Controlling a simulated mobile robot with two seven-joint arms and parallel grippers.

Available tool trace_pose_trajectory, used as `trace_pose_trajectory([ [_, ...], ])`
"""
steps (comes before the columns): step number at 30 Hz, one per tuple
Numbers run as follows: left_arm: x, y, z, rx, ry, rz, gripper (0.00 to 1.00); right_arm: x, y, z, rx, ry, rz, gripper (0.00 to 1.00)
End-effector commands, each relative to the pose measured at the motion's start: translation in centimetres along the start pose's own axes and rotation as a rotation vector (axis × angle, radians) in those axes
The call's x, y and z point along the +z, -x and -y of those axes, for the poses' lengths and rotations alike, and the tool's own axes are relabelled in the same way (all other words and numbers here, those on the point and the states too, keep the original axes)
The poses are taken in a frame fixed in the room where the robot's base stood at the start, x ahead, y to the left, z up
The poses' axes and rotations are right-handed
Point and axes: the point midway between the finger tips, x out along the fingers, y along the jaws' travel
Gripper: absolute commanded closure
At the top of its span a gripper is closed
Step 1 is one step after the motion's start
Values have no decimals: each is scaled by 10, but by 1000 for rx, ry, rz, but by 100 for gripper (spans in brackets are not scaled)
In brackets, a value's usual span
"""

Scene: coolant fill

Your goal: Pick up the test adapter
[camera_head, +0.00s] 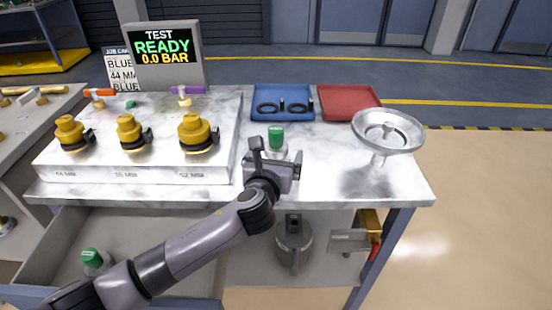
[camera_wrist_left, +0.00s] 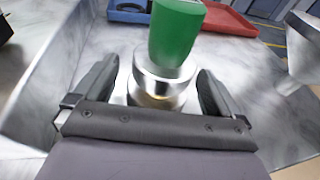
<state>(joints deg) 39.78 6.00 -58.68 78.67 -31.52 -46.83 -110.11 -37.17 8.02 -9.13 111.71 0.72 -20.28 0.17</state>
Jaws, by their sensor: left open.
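A metal fitting with a green top (camera_head: 276,137) stands on the marble worktop; it also shows in the left wrist view (camera_wrist_left: 175,35). My left gripper (camera_head: 278,160) is open, with one finger on each side of the fitting's silver body. In the left wrist view a gap shows beside the fingers, and the gripper body hides the fitting's base. Three yellow-topped adapters (camera_head: 127,130) with dark clamps stand on a raised marble block with size labels at the left. No label in view names the test adapter. My right gripper is not in view.
A blue tray (camera_head: 283,92) with black rings and a red tray (camera_head: 349,113) lie behind. A metal funnel (camera_head: 388,131) stands at the right. A screen (camera_head: 163,50) reads TEST READY 0.0 BAR. Another green-topped piece (camera_head: 92,256) is low at the left.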

Motion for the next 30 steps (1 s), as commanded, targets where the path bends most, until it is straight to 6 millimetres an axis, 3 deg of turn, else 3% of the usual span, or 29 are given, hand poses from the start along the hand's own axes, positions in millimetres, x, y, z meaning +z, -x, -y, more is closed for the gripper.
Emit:
trace_pose_trajectory([
  [9,0,-3,0,0,1,0,2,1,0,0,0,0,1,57],
  [15,0,-3,0,0,1,0,62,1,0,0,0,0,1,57],
  [24,3,-3,0,-1,1,2,62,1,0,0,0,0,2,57],
  [30,20,0,0,-1,2,5,62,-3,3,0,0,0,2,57],
])
